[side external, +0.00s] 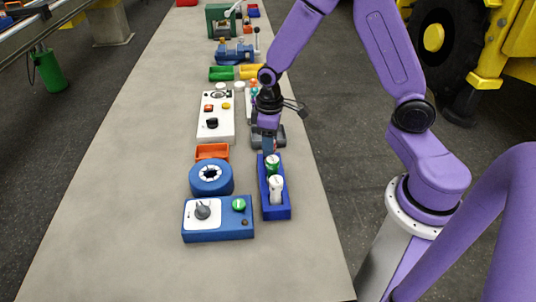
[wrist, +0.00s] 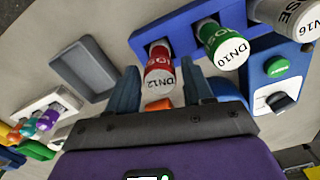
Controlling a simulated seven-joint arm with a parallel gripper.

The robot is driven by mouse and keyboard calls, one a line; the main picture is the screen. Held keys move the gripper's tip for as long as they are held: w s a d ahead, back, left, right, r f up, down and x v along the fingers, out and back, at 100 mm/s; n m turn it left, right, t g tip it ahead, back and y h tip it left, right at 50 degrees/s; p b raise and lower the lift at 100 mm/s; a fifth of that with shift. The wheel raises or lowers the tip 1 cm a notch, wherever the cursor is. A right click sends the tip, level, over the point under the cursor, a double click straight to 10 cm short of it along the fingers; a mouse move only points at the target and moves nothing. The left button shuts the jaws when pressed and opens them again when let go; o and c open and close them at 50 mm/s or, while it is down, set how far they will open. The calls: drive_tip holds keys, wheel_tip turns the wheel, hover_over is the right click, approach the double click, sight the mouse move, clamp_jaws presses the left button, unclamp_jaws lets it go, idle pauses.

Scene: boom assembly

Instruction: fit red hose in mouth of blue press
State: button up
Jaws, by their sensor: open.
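The red hose (wrist: 160,77), its end cap marked DN12, stands in a blue rack (wrist: 182,28) in the wrist view. My gripper (wrist: 158,70) is open, with one finger on each side of the red hose; whether they touch it I cannot tell. In the side view my gripper (side external: 268,146) is at the far end of the rack (side external: 276,211) and hides the red hose. The blue press (side external: 211,183) is a round blue body left of the rack, its mouth (side external: 210,173) a dark hole in a white star-shaped ring facing up.
A green hose (side external: 272,164) and a white hose (side external: 276,190) share the rack. A blue control box (side external: 220,232) with a dial and green button sits before the press. An orange bin (side external: 212,151), a grey tray (wrist: 85,70) and a white panel (side external: 215,128) are nearby. Bench left is clear.

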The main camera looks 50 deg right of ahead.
drive_tip(key=c, duration=0.8)
drive_tip(key=shift+r, duration=3.3)
drive_tip(key=shift+c, duration=0.2)
drive_tip(key=shift+w+a+r, duration=0.1)
drive_tip(key=shift+w+a, duration=0.2)
drive_tip(key=shift+a, duration=0.05)
drive_tip(key=w+a+r, duration=0.2)
drive_tip(key=w+a, duration=0.2)
drive_tip(key=a, duration=0.3)
drive_tip(key=w+a+r, duration=0.3)
drive_tip(key=w+a, duration=0.1)
drive_tip(key=a, duration=0.3)
drive_tip(key=shift+s+a+f, duration=0.1)
drive_tip(key=shift+a+f, duration=0.05)
drive_tip(key=shift+f, duration=1.1)
drive_tip(key=shift+s+a+f, duration=0.1)
drive_tip(key=shift+f, duration=1.1)
